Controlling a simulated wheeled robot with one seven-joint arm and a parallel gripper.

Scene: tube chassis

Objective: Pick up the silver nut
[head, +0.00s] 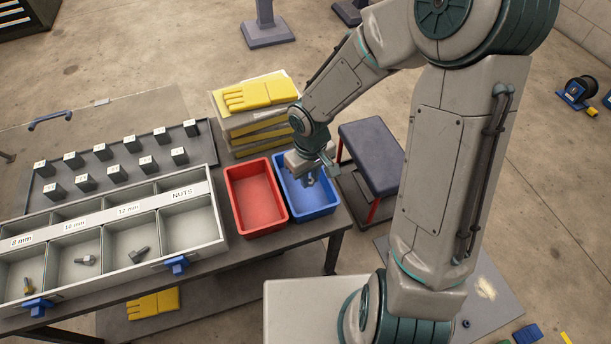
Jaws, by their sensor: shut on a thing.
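My gripper (310,179) points down over the blue bin (318,211), near its back. It is shut on a small grey thing that looks like the silver nut (310,182). The nut is tiny in this view and partly hidden by the fingers. I cannot tell whether it touches the bin floor or hangs above it.
A red bin (254,205) stands left of the blue one. A divided grey tray (214,240) with bolts in some compartments is at the left; its NUTS compartment looks empty. A rack (195,150) of labelled black blocks and yellow gloves (262,95) are behind. A dark stool (371,155) stands right.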

